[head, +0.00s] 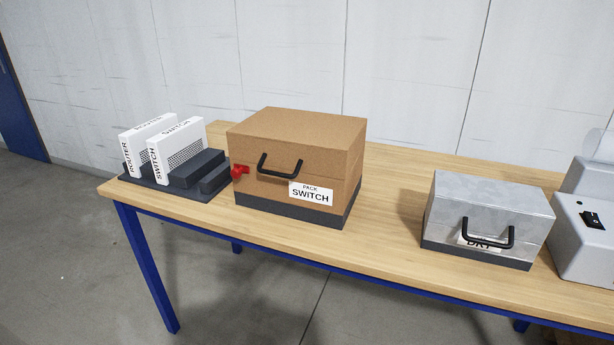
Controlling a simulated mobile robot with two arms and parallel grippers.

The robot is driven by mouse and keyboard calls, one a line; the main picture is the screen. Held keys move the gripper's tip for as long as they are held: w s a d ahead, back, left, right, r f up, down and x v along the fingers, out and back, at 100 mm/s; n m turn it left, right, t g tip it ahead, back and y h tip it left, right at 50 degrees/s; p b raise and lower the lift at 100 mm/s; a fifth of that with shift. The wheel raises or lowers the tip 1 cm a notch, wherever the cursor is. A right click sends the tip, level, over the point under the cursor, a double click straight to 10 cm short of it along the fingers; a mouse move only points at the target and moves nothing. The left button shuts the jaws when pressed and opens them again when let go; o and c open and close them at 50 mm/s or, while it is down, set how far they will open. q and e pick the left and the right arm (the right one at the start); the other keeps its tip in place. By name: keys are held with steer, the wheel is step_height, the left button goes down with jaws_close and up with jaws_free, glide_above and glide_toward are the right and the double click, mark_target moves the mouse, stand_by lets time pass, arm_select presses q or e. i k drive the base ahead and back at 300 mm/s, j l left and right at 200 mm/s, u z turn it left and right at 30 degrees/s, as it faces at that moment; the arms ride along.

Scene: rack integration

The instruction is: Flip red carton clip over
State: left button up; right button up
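A brown carton (300,135) with a black handle and a label reading "PACK SWITCH" stands on the wooden table, on a dark base. Neither of my grippers is in view.
Left of the carton, a dark rack (177,191) holds white units marked "ROUTER" and "SWITCH" (180,152). A grey metal box (490,204) with a black handle stands to the right. A grey machine (590,235) with a black switch is at the right edge. Bare tabletop (385,215) lies between carton and metal box.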

mark_target(235, 173)
steer(key=i, duration=0.15)
steer(key=i+u, duration=0.1)
steer(key=u, duration=0.3)
steer(key=i+u, duration=0.1)
steer(key=u, duration=0.25)
steer(key=i+u, duration=0.1)
steer(key=u, duration=0.3)
